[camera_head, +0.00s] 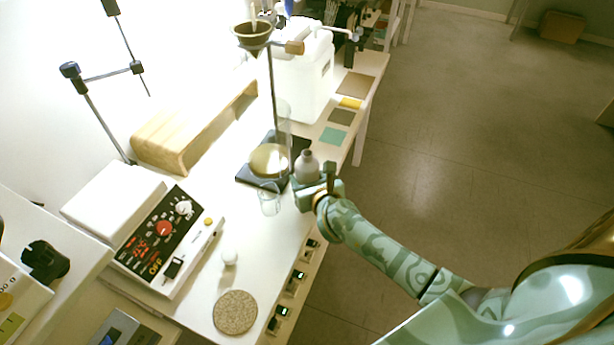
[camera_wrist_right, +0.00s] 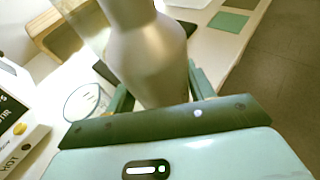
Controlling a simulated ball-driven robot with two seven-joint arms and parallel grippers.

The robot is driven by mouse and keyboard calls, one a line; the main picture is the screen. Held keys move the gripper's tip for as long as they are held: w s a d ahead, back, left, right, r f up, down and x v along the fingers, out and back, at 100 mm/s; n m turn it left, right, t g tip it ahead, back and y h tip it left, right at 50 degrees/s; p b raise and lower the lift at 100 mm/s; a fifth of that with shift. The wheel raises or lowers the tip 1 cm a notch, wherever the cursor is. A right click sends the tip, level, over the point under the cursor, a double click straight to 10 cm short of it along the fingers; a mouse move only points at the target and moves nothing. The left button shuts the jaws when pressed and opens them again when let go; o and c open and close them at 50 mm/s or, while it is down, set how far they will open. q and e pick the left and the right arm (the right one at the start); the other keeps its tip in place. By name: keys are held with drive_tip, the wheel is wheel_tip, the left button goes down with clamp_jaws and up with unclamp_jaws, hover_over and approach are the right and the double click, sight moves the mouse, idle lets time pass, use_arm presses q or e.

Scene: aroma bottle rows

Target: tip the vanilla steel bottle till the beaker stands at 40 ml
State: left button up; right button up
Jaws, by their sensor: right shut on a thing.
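The steel bottle (camera_head: 307,165) is in my right gripper (camera_head: 316,187) at the table's right edge in the head view. It looks close to upright. In the right wrist view the bottle (camera_wrist_right: 150,60) fills the space between the two fingers of the gripper (camera_wrist_right: 158,95). Its label is not readable. A clear glass beaker (camera_head: 269,199) stands on the table just left of the gripper. Its round rim also shows in the right wrist view (camera_wrist_right: 84,101), left of the bottle. I cannot read its level or see any liquid. My left gripper is not in view.
A stand with a dark base (camera_head: 247,181) and a funnel (camera_head: 252,36) rises behind the bottle. A hotplate (camera_head: 166,240), a small white object (camera_head: 230,258) and a cork mat (camera_head: 235,312) lie nearer. A white jug (camera_head: 303,75) and a wooden rack (camera_head: 180,140) are behind.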

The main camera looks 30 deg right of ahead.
drive_tip(key=shift+w+a+f, duration=0.1)
drive_tip(key=shift+w+a, duration=0.05)
drive_tip(key=shift+a, duration=0.15)
drive_tip(key=shift+a+n, duration=0.15)
drive_tip(key=shift+n, duration=0.45)
drive_tip(key=shift+a+r+n+h, duration=0.2)
drive_tip(key=shift+r+n+h, duration=0.1)
drive_tip(key=shift+n+h, duration=0.5)
drive_tip(key=shift+a+f+n+h+b, duration=0.15)
drive_tip(key=shift+a+n+h, duration=0.15)
drive_tip(key=shift+n, duration=0.4)
drive_tip(key=shift+a+r+n+h+b, duration=0.15)
drive_tip(key=shift+n+h, duration=0.15)
drive_tip(key=shift+n, duration=0.4)
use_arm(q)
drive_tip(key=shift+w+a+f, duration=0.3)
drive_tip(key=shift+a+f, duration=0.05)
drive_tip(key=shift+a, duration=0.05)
use_arm(e)
drive_tip(key=shift+d+f, duration=0.1)
use_arm(q)
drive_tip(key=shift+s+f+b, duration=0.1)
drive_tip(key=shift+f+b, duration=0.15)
drive_tip(key=shift+b, duration=0.05)
use_arm(e)
drive_tip(key=shift+d+f+n+h, duration=0.1)
drive_tip(key=shift+n+h, duration=0.3)
drive_tip(key=shift+n, duration=0.2)
